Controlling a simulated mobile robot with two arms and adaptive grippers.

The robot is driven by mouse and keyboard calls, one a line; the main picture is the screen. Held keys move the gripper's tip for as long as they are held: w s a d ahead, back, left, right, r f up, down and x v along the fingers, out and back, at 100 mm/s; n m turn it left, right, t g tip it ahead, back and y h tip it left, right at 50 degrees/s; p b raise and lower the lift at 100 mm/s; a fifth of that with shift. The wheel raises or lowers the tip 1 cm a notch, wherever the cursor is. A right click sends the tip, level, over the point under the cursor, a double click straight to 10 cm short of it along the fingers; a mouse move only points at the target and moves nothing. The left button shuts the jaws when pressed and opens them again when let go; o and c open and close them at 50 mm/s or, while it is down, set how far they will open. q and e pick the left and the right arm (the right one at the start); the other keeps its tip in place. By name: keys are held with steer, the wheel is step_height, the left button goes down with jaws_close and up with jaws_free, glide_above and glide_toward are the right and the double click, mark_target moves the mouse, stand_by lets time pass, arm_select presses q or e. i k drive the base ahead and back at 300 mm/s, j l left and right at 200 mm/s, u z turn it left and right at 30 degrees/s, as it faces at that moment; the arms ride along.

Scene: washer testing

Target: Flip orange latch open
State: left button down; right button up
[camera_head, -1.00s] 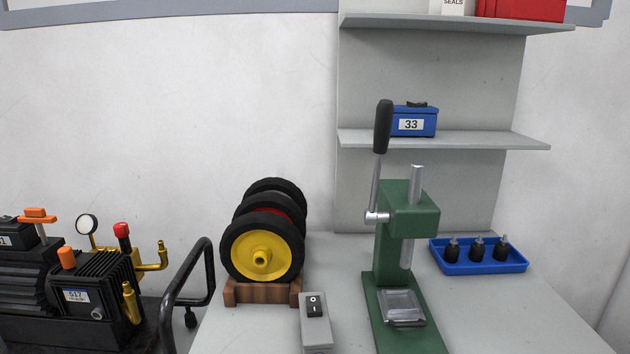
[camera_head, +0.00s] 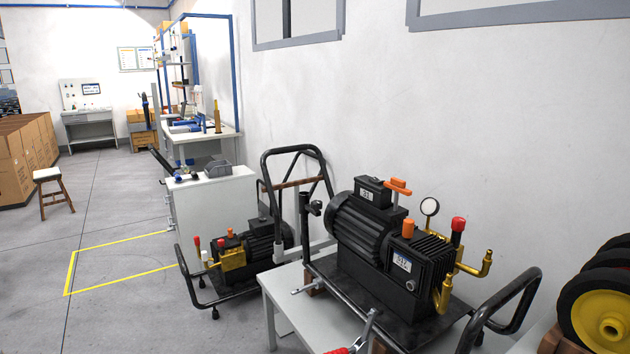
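A black pump (camera_head: 385,240) stands on a black wheeled frame on a light table at the right middle. An orange T-shaped handle (camera_head: 398,187) sits on top of it, lying roughly flat. An orange cap (camera_head: 408,228) stands in front of the handle. I cannot tell for certain which orange part is the latch. A smaller pump (camera_head: 262,242) on a cart further back also has a small orange cap (camera_head: 229,234). Neither of my grippers is in view.
A gauge (camera_head: 430,206), a red knob (camera_head: 458,224) and brass pipes stand beside the big pump. A metal clamp with a red handle (camera_head: 340,350) is at the bottom edge. Yellow-hubbed wheels (camera_head: 605,320) are at right. Floor is open at left.

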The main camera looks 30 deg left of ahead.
mark_target(396, 184)
steer(key=u, duration=0.35)
steer(key=z, duration=0.5)
steer(key=i+j+z, duration=0.2)
steer(key=j+z, duration=0.2)
steer(key=j, duration=0.2)
steer(key=i+j+z, duration=0.2)
steer(key=j, duration=0.2)
steer(key=j+z, duration=0.2)
steer(key=j, duration=0.15)
steer(key=i+j, duration=0.1)
steer(key=j, duration=0.35)
steer(key=i+j, duration=0.1)
steer(key=j, duration=0.35)
steer(key=i+j, duration=0.1)
steer(key=j, duration=0.35)
steer(key=z, duration=0.05)
